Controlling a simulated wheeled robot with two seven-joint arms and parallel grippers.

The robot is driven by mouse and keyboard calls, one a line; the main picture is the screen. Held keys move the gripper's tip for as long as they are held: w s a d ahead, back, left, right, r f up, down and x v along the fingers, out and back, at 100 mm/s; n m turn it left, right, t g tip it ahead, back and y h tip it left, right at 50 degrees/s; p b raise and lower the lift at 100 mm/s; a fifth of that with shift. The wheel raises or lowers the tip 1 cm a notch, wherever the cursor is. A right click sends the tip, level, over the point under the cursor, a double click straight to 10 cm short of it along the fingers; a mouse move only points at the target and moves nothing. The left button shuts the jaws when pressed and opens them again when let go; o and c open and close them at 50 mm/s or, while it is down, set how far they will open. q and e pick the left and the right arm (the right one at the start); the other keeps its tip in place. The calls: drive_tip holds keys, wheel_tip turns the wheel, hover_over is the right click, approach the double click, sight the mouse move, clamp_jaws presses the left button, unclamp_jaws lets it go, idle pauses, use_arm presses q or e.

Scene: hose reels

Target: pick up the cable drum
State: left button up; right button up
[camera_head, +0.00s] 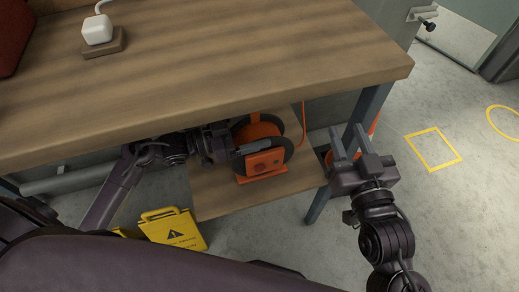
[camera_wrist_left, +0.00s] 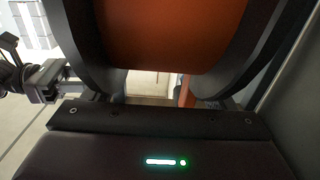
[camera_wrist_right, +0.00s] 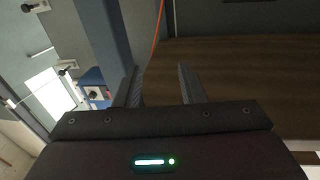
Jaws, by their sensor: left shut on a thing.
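The cable drum (camera_head: 270,133), orange with black round side flanges and an orange foot, stands on the low wooden shelf under the workbench. My left gripper (camera_head: 246,149) reaches in from the left under the bench top and is shut on the cable drum. In the left wrist view the orange drum core (camera_wrist_left: 172,35) fills the top middle between the dark flanges, so the exact contact is hard to see. My right gripper (camera_head: 349,142) is open and empty, right of the drum near the bench leg. Its spread fingers also show in the right wrist view (camera_wrist_right: 160,88).
The workbench top (camera_head: 220,70) overhangs the shelf (camera_head: 220,200). A grey bench leg (camera_head: 365,105) stands beside my right gripper. A thin orange cable (camera_head: 303,120) hangs right of the drum. A yellow warning sign (camera_head: 174,229) is at the lower left. Open floor lies right.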

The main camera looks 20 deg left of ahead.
use_arm(q)
drive_tip(key=c, duration=0.5)
drive_tip(key=shift+r, duration=0.15)
drive_tip(key=shift+c, duration=0.3)
